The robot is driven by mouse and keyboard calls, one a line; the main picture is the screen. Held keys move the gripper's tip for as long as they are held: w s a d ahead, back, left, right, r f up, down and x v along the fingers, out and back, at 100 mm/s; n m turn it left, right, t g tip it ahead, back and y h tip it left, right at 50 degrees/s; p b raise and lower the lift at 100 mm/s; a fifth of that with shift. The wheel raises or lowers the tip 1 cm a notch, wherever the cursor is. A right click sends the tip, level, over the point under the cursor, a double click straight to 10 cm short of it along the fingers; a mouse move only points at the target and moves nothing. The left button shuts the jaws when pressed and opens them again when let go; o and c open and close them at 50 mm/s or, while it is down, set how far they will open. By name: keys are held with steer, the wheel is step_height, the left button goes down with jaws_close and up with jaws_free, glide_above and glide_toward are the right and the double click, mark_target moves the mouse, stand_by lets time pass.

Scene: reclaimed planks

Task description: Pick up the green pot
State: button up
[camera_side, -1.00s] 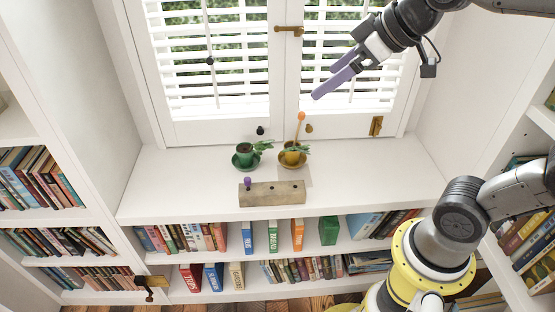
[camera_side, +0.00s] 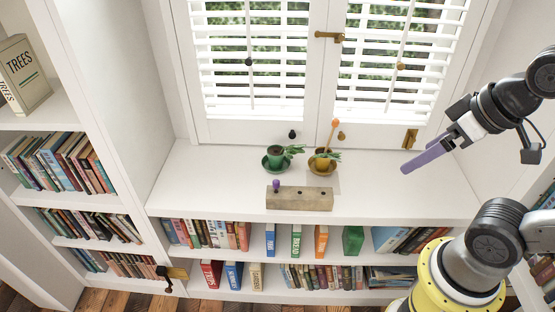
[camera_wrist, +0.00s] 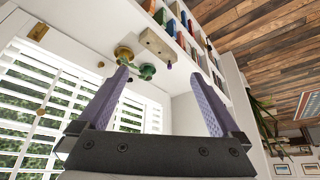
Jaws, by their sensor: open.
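The green pot (camera_side: 276,160) stands upright on a green saucer on the white window shelf, with a leafy plant in it. In the wrist view the green pot (camera_wrist: 147,71) shows small, between my fingers in the picture but well beyond them. My gripper (camera_side: 405,170) has lavender fingers. It is above the right part of the shelf, to the right of both pots and apart from them. In the wrist view my gripper (camera_wrist: 157,75) has its fingers spread wide with nothing between them.
A yellow-brown pot (camera_side: 322,164) with a plant and an orange-topped stick stands just right of the green pot. A wooden block (camera_side: 305,201) with holes and a purple knob lies in front. Shuttered windows rise behind. The right part of the shelf is clear.

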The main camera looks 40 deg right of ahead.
steer(key=w+d+r+m+t+h, duration=0.1)
steer(key=w+d+r+m+h, duration=0.15)
steer(key=w+r+m, duration=0.6)
steer(key=m+g+h, duration=0.2)
steer(key=g, duration=0.2)
glide_above(276, 152)
steer(key=s+a, duration=0.2)
steer(key=a, duration=0.1)
steer(key=shift+y, duration=0.25)
steer(key=f, duration=3.5)
steer(key=shift+w+f, duration=0.2)
steer(key=shift+w, duration=0.05)
steer(key=shift+x, duration=3.15)
steer(key=shift+s+d+r, duration=0.15)
steer(key=shift+s, duration=0.05)
jaws_close()
